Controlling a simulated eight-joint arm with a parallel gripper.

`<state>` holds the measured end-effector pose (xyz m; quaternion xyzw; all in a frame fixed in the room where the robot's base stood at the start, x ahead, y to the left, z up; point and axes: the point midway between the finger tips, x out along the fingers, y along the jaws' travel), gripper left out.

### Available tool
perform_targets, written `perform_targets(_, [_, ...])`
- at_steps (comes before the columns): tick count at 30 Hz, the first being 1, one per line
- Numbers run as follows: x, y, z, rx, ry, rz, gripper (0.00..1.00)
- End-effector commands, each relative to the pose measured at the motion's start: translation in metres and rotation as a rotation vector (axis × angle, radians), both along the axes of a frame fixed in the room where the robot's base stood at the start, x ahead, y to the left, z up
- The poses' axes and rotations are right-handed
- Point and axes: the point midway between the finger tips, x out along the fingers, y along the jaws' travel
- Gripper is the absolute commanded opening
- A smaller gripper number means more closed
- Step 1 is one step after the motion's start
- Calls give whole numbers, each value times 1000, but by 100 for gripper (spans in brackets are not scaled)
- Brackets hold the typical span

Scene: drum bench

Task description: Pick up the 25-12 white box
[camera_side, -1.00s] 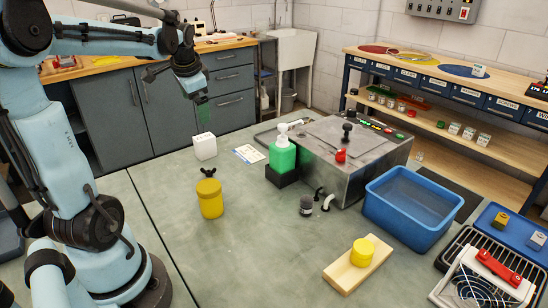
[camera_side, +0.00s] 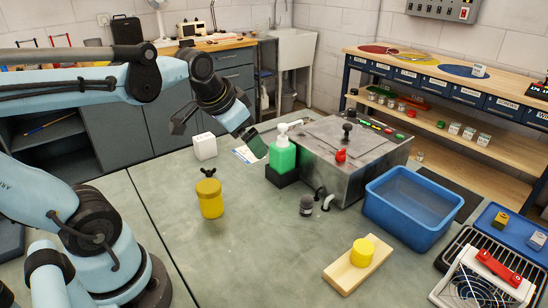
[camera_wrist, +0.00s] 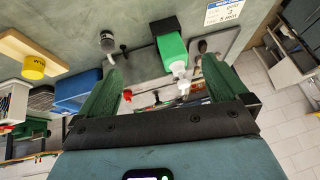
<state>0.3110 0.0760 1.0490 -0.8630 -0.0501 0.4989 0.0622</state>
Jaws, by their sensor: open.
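A small white box (camera_side: 204,146) stands on the green-grey bench, left of the printed card; no 25-12 marking is readable on it. Other small white-topped boxes (camera_side: 470,132) sit on the right-hand shelf, and one box (camera_side: 478,70) is on that bench's top; their labels are too small to read. My gripper (camera_side: 254,142) is above the bench, to the right of the white box and near the green bottle in the picture. In the wrist view my gripper (camera_wrist: 165,78) has its green fingers apart with nothing held between them. The white box is not seen in the wrist view.
A green pump bottle (camera_side: 283,155) stands on a black block beside the grey machine (camera_side: 340,180). A yellow jar (camera_side: 210,198) stands in front of the white box. A blue bin (camera_side: 412,205), a wooden block with a yellow cylinder (camera_side: 362,252) and a rack (camera_side: 490,275) are to the right.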

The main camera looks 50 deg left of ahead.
Motion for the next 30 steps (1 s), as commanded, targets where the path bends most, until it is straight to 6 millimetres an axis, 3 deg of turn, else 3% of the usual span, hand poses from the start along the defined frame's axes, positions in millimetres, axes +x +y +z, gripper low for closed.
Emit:
perform_targets(1, [-5,-24,-11,-35,-27,-20,100])
perform_targets(3, [-11,-45,-23,-80,-57,-27,100])
perform_targets(6, [-18,-66,-34,-128,-85,-33,100])
perform_targets(9, [-21,-75,-39,-153,-97,-34,94])
perform_targets(23, [-21,-75,-40,-151,-96,-36,94])
perform_targets(26, [-17,-68,-40,-98,-82,-66,94])
perform_targets(30, [-6,-43,-43,93,-12,-181,94])
